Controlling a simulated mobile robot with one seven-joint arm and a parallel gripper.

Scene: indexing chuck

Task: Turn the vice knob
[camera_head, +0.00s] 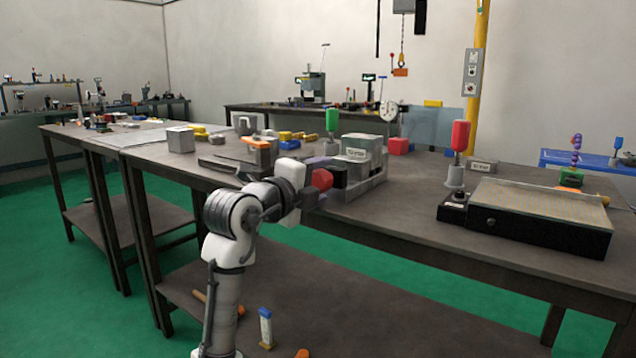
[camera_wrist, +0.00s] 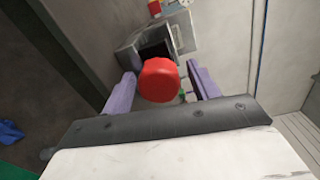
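The red vice knob (camera_head: 322,179) sticks out of the near-left end of the grey vice (camera_head: 372,184) on the workbench. In the wrist view the knob (camera_wrist: 159,80) is rounded and lies between the two purple fingers of my gripper (camera_wrist: 161,72). The fingers look open, one on either side of the knob, with a narrow gap on the right; contact on the left is hard to tell. The vice body (camera_wrist: 152,42) shows behind the knob, with a dark opening. In the head view my gripper (camera_head: 317,177) partly hides the knob.
Grey blocks (camera_head: 180,139) and yellow pieces stand left of and behind the vice. A green-handled tool (camera_head: 332,122) stands behind it. A red-handled tool (camera_head: 460,137) and a flat black-edged plate (camera_head: 540,212) are at the right.

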